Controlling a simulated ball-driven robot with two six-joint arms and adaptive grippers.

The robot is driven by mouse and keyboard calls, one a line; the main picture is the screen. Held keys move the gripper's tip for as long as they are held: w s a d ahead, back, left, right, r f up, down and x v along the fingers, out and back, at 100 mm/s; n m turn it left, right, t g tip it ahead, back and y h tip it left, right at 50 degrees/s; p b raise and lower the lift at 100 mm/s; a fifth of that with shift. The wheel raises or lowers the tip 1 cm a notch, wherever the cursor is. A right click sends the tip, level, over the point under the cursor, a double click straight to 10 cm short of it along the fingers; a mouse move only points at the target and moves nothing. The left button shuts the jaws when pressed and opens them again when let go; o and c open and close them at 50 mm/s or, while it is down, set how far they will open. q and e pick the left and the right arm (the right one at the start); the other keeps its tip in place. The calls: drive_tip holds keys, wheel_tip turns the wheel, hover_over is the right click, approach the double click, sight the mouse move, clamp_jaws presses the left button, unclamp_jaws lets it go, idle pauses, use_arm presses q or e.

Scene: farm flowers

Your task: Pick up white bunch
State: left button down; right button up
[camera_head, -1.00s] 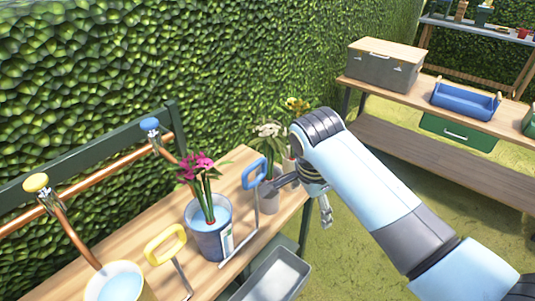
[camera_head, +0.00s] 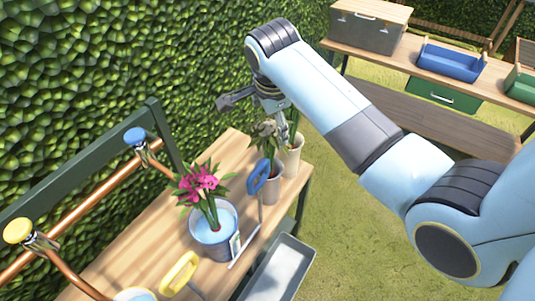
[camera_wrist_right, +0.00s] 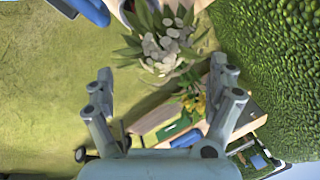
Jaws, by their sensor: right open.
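The white bunch (camera_head: 264,129) stands with its green leaves in a pale pot (camera_head: 262,187) on the wooden bench. My right gripper (camera_head: 258,112) is open just above it and partly covers it in the head view. In the right wrist view the white blooms (camera_wrist_right: 165,50) lie ahead of the open fingers (camera_wrist_right: 160,85), roughly centred between them. Nothing is held. My left gripper is not in view.
A blue bucket (camera_head: 212,236) with pink flowers (camera_head: 200,183) stands nearer on the bench (camera_head: 160,238), with a blue-handled tool (camera_head: 259,176) beside it. Another pale pot (camera_head: 292,160) is just behind the white bunch. Yellow flowers (camera_wrist_right: 194,101) show in the wrist view. A hedge borders the bench.

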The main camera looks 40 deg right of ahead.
drive_tip(key=shift+w+f, duration=0.15)
drive_tip(key=shift+f, duration=0.25)
drive_tip(key=shift+w+f, duration=0.15)
drive_tip(key=shift+f, duration=0.1)
drive_tip(key=x, duration=0.4)
drive_tip(key=shift+w+a+f+p, duration=0.1)
drive_tip(key=shift+w+f+p, duration=0.1)
drive_tip(key=shift+w+p, duration=0.15)
drive_tip(key=shift+f, duration=0.15)
drive_tip(key=c, duration=0.4)
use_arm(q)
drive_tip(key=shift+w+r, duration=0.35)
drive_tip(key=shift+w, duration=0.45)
use_arm(e)
drive_tip(key=c, duration=1.4)
